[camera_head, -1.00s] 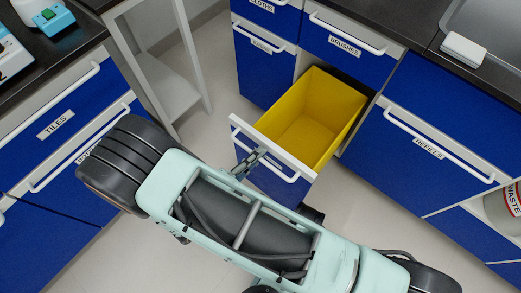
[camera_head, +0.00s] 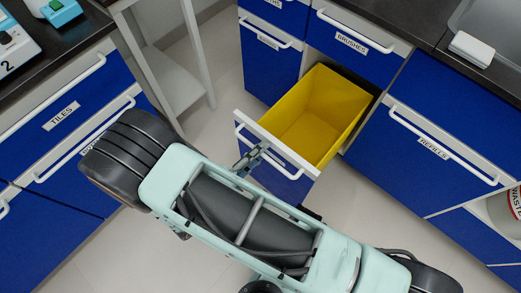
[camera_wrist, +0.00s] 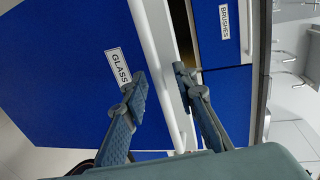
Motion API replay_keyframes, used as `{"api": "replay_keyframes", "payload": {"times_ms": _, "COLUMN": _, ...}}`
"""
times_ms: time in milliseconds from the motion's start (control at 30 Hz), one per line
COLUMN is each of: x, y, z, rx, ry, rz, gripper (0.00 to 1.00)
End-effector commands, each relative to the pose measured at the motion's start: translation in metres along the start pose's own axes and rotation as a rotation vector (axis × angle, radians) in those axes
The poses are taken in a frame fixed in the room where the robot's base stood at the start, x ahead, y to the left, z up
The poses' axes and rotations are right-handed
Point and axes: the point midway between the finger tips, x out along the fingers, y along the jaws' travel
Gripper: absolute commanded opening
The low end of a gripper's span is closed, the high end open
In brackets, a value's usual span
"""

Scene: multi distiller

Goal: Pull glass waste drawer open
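The glass waste drawer is pulled out from the cabinet, its yellow bin (camera_head: 318,112) showing in the head view. Its blue front (camera_wrist: 65,75) carries a GLASS label (camera_wrist: 118,67) in the wrist view. A white handle (camera_head: 283,168) runs along the front. My gripper (camera_head: 250,158) is at the left part of this handle. In the wrist view my gripper (camera_wrist: 162,88) has its fingers spread, with the white bar of the drawer front between them. A gap shows beside the left finger. My arm hides the lower part of the drawer front.
The BRUSHES drawer (camera_head: 352,45) is shut above the opening. The REFILLS front (camera_head: 430,140) stands shut at right. The TILES cabinet (camera_head: 62,117) is at left, with a grey stand (camera_head: 190,60) behind. Bare floor lies between the cabinets.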

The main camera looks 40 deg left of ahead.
Motion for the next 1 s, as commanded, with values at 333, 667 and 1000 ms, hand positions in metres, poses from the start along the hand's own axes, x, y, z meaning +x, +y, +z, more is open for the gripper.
{"api": "replay_keyframes", "payload": {"times_ms": 333, "x": -0.056, "y": 0.000, "z": 0.001, "rx": 0.001, "ry": -0.002, "rz": 0.001, "gripper": 0.26}}
{"api": "replay_keyframes", "payload": {"times_ms": 667, "x": -0.069, "y": 0.000, "z": 0.000, "rx": 0.000, "ry": 0.000, "rz": 0.000, "gripper": 0.26}}
{"api": "replay_keyframes", "payload": {"times_ms": 1000, "x": -0.069, "y": 0.000, "z": 0.000, "rx": 0.000, "ry": 0.000, "rz": 0.000, "gripper": 0.26}}
